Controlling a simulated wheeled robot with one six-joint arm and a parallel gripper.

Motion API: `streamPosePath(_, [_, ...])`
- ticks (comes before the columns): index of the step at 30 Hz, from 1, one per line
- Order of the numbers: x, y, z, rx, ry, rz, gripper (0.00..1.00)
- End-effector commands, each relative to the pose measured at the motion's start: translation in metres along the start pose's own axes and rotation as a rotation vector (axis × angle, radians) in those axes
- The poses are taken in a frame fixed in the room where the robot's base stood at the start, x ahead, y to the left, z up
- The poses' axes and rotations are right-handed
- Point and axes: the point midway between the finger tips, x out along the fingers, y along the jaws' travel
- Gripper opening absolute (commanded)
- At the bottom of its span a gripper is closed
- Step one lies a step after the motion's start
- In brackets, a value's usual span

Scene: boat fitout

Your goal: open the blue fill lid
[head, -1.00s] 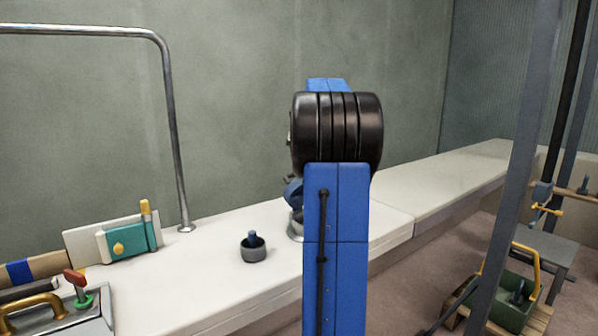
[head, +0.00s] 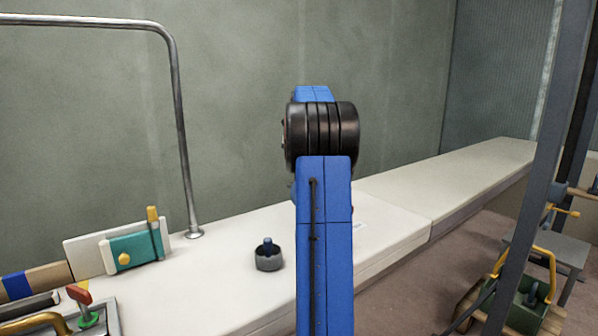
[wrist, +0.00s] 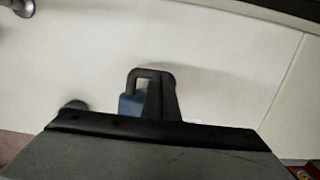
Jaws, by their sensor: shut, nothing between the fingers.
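In the head view my raised blue arm hides my gripper and the place where the blue fill lid stood a second ago. In the wrist view my gripper (wrist: 162,92) is shut and empty above the white bench top. A small blue piece (wrist: 130,106) shows just left of the fingers, partly covered by them. It looks like the fill lid, but I cannot tell for sure, nor whether the fingers touch it. A dark loop rises beside it. How far the lid is open is hidden.
A grey cup with a blue peg (head: 268,257) stands on the white bench (head: 215,270) left of my arm. A metal rail (head: 182,130) rises behind it. A grey post (head: 535,170) stands at right. The far bench is clear.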

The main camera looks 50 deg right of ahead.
Motion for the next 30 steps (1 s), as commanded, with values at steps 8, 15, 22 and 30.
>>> streamPosePath(8, [0.009, -0.001, 0.006, 0.0, -0.002, 0.001, 0.0])
streamPosePath(15, [0.013, 0.0, 0.008, -0.001, -0.002, 0.003, 0.0])
streamPosePath(22, [0.015, 0.0, 0.008, -0.001, 0.0, 0.005, 0.0])
streamPosePath(30, [0.013, 0.001, 0.009, -0.003, -0.001, 0.006, 0.0])
